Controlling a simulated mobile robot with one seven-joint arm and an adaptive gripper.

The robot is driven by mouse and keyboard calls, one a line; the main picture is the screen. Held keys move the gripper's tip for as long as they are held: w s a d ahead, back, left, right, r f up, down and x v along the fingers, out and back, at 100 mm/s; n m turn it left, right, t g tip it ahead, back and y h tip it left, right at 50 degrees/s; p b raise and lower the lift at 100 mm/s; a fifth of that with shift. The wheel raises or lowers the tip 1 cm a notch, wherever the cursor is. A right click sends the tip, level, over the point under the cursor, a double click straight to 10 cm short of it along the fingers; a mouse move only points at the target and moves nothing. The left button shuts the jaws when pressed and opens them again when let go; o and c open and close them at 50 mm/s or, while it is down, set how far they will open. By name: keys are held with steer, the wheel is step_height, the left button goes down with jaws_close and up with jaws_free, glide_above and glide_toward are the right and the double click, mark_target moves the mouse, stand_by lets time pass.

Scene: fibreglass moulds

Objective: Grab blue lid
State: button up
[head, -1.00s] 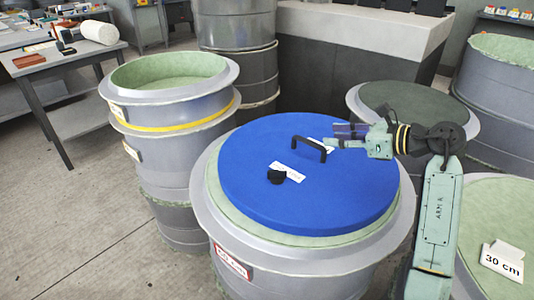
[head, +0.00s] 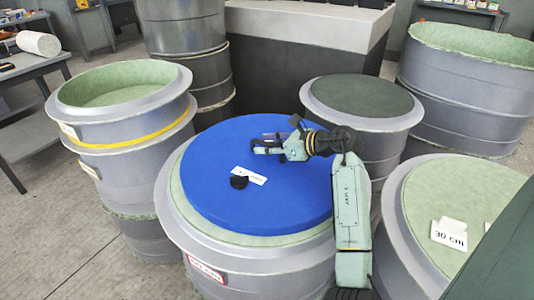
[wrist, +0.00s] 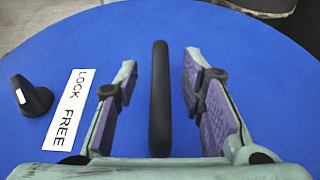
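The blue lid (head: 225,150) is a round disc on a grey mould drum with a pale green rim. It fills most of the wrist view (wrist: 245,45). Its black bar handle (wrist: 160,100) stands upright in the middle of the wrist view. My gripper (head: 262,143) is over the lid in the head view, where it largely hides the handle. In the wrist view my gripper (wrist: 160,66) is open, with one finger on each side of the handle and blue showing in both gaps. A black knob (wrist: 31,95) and a white "LOCK FREE" label (wrist: 70,108) are left of the handle.
An open green-lined drum (head: 120,82) stands to the left. A dark-topped drum (head: 362,97) is behind on the right. A green drum top with a "30 cm" card (head: 449,234) is at right. A grey table (head: 30,66) is far left.

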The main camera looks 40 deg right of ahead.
steer(key=shift+f, duration=0.1)
steer(key=shift+c, duration=0.4)
jaws_close()
stand_by(0.6)
